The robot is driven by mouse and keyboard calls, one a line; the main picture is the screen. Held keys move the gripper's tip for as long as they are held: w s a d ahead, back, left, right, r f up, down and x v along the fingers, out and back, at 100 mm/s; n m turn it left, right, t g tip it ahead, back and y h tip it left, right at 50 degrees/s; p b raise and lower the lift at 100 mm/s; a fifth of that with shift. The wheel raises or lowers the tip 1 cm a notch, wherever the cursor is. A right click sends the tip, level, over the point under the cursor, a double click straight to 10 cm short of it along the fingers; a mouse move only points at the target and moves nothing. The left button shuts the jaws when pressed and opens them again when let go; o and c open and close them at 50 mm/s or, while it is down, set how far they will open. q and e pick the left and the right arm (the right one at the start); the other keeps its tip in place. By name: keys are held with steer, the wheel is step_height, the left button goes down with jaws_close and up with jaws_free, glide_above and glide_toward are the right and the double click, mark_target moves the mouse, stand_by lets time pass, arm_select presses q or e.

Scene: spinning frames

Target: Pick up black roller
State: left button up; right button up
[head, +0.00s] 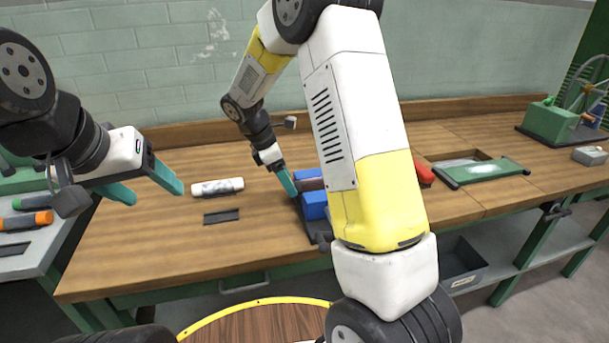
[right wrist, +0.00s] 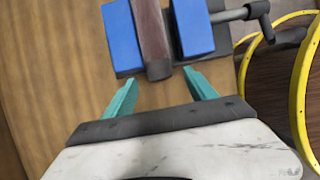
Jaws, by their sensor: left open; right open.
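A dark reddish-brown bar (head: 311,184) sits between the two blue jaws of a vise (head: 315,207) on the workbench. In the right wrist view the bar (right wrist: 152,38) runs between the blue jaws and its near end sticks out toward me. No clearly black roller shows; I cannot tell whether this bar is it. My right gripper (head: 291,186) is at the vise, open, its fingertips (right wrist: 159,78) on either side of the bar's near end, with nothing between them. My left gripper (head: 150,188) is open and empty above the bench's left side. My right arm hides part of the bench.
A green tray (head: 484,170) and a red object (head: 424,174) lie to the right. A green wheeled machine (head: 555,122) stands far right. The bench front-left is clear.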

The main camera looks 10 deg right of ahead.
steer(key=shift+x, duration=1.05)
steer(key=shift+c, duration=0.3)
jaws_close()
steer(key=shift+r, duration=0.2)
